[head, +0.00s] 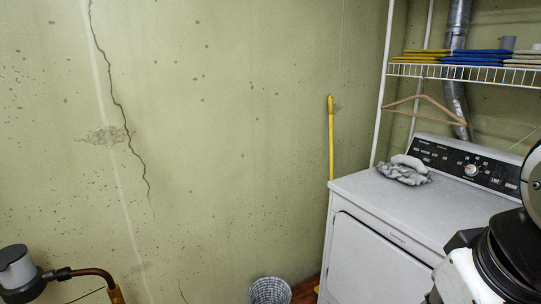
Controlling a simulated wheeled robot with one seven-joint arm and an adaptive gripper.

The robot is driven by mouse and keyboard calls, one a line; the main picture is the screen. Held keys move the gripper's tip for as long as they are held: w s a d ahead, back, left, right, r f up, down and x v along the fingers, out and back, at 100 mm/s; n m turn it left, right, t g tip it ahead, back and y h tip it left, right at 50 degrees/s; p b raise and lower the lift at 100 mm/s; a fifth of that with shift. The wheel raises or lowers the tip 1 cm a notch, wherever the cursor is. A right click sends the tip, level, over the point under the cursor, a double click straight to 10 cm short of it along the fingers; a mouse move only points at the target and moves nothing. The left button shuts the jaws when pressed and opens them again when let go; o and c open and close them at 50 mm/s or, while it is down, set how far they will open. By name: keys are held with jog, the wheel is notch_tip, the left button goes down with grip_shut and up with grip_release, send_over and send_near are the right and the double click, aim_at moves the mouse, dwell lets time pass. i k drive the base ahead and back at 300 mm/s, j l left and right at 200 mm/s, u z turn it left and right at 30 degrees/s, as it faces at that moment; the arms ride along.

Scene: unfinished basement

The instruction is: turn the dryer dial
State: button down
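The white dryer (385,240) stands at the right against the wall. Its dark control panel (440,155) runs along the back of its top. The dial (471,170) is a round, light knob on that panel, with markings around it. Nothing touches the dial. Part of my arm, black and white, fills the lower right corner, in front of the dryer's right side. My gripper cannot be made out in the head view.
A crumpled grey cloth (405,170) lies on the dryer top. A wire shelf (465,73) with folded cloths and a hanger (425,102) is above. A yellow pole (331,140), a grey basket (269,291) and a dark fitting with copper pipe (90,272) stand left.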

aim_at(471, 170)
jog(key=z, duration=1)
jog(key=i+j+z, duration=0.2)
jog(key=j+z, duration=0.15)
jog(key=j, duration=0.3)
jog(key=i+j+z, duration=0.2)
jog(key=j, duration=0.15)
jog(key=j+z, duration=0.15)
jog(key=j, duration=0.2)
jog(key=i+j+z, duration=0.25)
jog(key=i+j, duration=0.15)
jog(key=i, duration=0.15)
